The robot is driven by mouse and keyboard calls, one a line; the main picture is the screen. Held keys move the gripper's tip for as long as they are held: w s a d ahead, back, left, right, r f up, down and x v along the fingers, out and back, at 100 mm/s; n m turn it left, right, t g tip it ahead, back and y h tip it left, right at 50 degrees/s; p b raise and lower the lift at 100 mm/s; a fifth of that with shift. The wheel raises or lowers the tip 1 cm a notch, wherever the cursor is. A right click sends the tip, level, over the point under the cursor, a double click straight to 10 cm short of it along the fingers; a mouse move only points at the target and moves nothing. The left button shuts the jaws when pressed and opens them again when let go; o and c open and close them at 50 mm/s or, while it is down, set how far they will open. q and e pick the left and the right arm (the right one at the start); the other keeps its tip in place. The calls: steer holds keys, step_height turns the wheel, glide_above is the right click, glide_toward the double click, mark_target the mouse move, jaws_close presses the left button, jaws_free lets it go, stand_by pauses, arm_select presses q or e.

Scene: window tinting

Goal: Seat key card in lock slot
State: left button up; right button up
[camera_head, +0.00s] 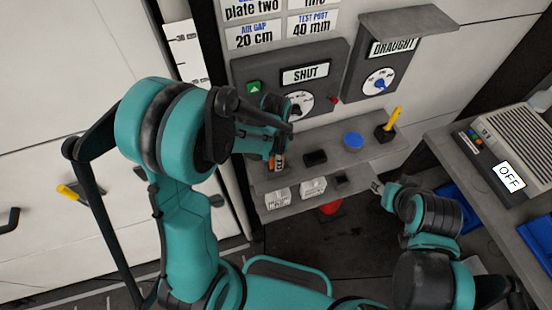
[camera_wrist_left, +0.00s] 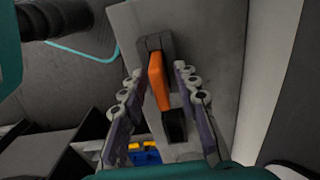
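No plain key card or lock slot can be made out. In the left wrist view, an orange piece (camera_wrist_left: 158,82) rests against a dark grey holder (camera_wrist_left: 154,42) on a grey shelf. My left gripper (camera_wrist_left: 158,78) is open, with its fingers on either side of the orange piece and gaps visible. In the head view my left gripper (camera_head: 276,158) is over the left end of the shelf, partly hiding the orange piece (camera_head: 279,162). My right gripper (camera_head: 376,187) is off the shelf's front right; its finger opening is unclear.
The grey shelf (camera_head: 335,168) carries a black block (camera_head: 315,158), a blue round piece (camera_head: 353,140) and a yellow-handled item (camera_head: 393,118). Behind it are the SHUT panel (camera_head: 328,77) and the DRAUGHT panel (camera_head: 378,60). A machine marked OFF (camera_head: 509,176) stands at right.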

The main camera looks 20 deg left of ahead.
arm_select(q)
steer(key=shift+r, duration=0.25)
step_height(320, 180, up, 11)
steer(key=p, duration=0.3)
steer(key=s+a+r+n+t, duration=0.4)
steer(key=s+r+n+t, duration=0.3)
steer(key=s+n, duration=0.3)
steer(key=shift+a+r+n, duration=0.25)
steer(key=shift+r+n, duration=0.35)
steer(key=shift+r, duration=0.15)
steer(key=shift+f, duration=0.15)
